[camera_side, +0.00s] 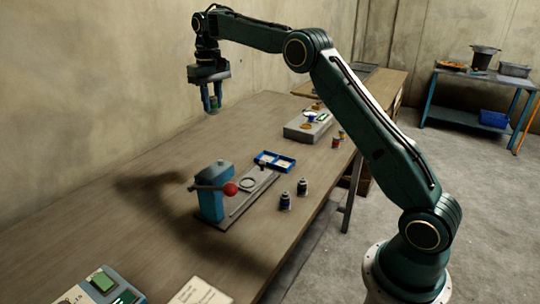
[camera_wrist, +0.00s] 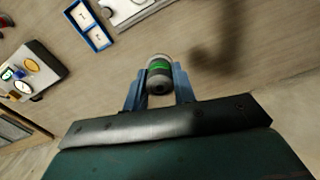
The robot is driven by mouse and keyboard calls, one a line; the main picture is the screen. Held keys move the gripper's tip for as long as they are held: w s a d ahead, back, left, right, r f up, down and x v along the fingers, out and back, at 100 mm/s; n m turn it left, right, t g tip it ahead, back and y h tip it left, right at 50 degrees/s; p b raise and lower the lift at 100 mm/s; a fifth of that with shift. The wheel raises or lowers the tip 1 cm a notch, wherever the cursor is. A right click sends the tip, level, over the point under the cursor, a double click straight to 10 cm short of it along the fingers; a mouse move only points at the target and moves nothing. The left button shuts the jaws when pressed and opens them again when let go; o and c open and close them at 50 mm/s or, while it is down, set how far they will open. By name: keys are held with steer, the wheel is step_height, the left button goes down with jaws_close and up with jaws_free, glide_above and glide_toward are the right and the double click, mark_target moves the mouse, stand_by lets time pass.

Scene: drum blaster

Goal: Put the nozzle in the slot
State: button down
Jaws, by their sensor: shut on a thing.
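My gripper (camera_side: 213,108) is high over the far left part of the table, pointing down. It is shut on a small grey cylinder with a green band, which I take for the nozzle (camera_wrist: 158,76). In the wrist view the nozzle sits between the two blue fingers, clear of the table. A blue tray (camera_side: 275,162) with two compartments lies mid-table, to the right of and nearer than my gripper; it also shows at the top of the wrist view (camera_wrist: 89,27). Each compartment has a pale floor. I cannot tell which opening is the slot.
A blue press (camera_side: 211,205) with a red-balled lever stands on a grey base in front of the tray. Two dark small cylinders (camera_side: 285,201) stand right of it. A grey block (camera_side: 307,128) with coloured parts is farther back. The table around my gripper is bare.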

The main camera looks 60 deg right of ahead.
step_height(320, 180, down, 19)
steer(key=shift+f, duration=0.15)
stand_by(1.0)
steer(key=shift+f, duration=2.15)
steer(key=shift+f, duration=0.15)
steer(key=c, duration=1.1)
jaws_free()
steer(key=shift+c, duration=0.2)
step_height(320, 180, up, 12)
